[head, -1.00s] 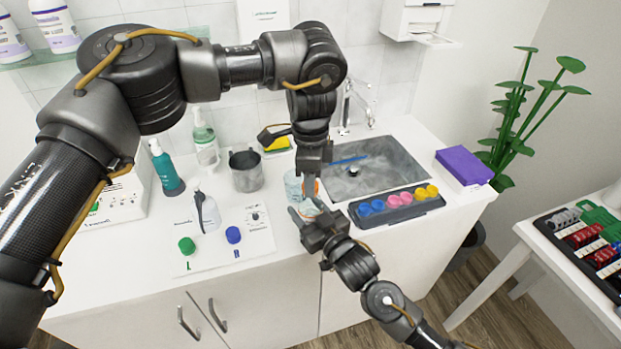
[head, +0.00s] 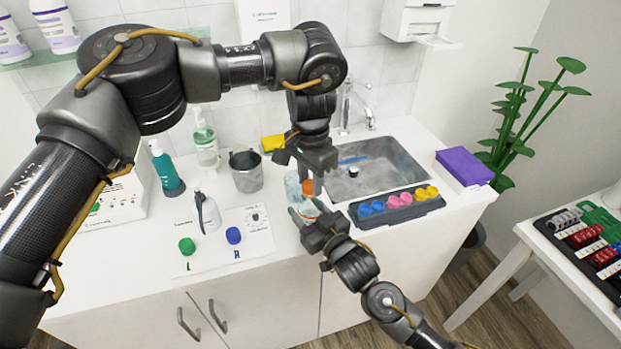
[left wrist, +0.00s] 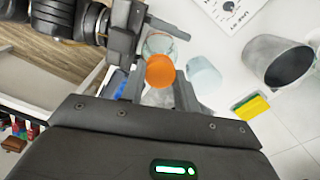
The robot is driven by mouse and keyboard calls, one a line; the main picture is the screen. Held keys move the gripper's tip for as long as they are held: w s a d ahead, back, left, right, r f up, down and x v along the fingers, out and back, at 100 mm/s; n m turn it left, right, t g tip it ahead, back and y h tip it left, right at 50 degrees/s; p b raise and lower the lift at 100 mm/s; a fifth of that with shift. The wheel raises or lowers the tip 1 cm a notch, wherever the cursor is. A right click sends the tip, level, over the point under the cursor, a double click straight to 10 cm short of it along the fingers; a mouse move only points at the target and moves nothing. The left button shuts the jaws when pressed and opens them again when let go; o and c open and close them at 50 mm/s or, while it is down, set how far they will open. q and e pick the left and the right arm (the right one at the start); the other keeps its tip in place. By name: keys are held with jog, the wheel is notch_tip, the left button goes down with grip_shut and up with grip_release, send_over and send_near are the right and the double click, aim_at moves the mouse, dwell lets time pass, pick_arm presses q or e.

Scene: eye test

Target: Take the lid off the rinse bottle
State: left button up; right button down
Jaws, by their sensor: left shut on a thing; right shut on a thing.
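The rinse bottle's orange lid (head: 308,187) is between the fingers of my left gripper (head: 308,184), which is shut on it from above. In the left wrist view the orange lid (left wrist: 160,71) sits between both fingertips. The clear bottle (left wrist: 158,43) shows partly behind the lid there. My right gripper (head: 306,215) is shut on the bottle from the front, low at the counter, and hides much of it. I cannot tell whether the lid still touches the bottle's neck.
A pale cup (left wrist: 204,74) stands close beside the bottle. A metal mug (head: 246,172) is to the left and a tray of coloured pots (head: 398,217) to the right, before the sink (head: 395,158).

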aim_at(310, 184)
pick_arm(q)
jog(key=shift+r, duration=0.1)
jog(key=shift+r, duration=1)
jog(key=shift+r, duration=2)
pick_arm(e)
jog(key=c, duration=0.5)
grip_release()
pick_arm(q)
jog(key=shift+f, duration=0.2)
pick_arm(e)
jog(key=shift+s+d+f, duration=0.15)
jog(key=shift+s+d, duration=0.1)
jog(key=shift+s, duration=0.2)
pick_arm(q)
jog(key=shift+f+b, duration=0.9)
jog(key=shift+b, duration=0.2)
pick_arm(e)
jog(key=v, duration=1.1)
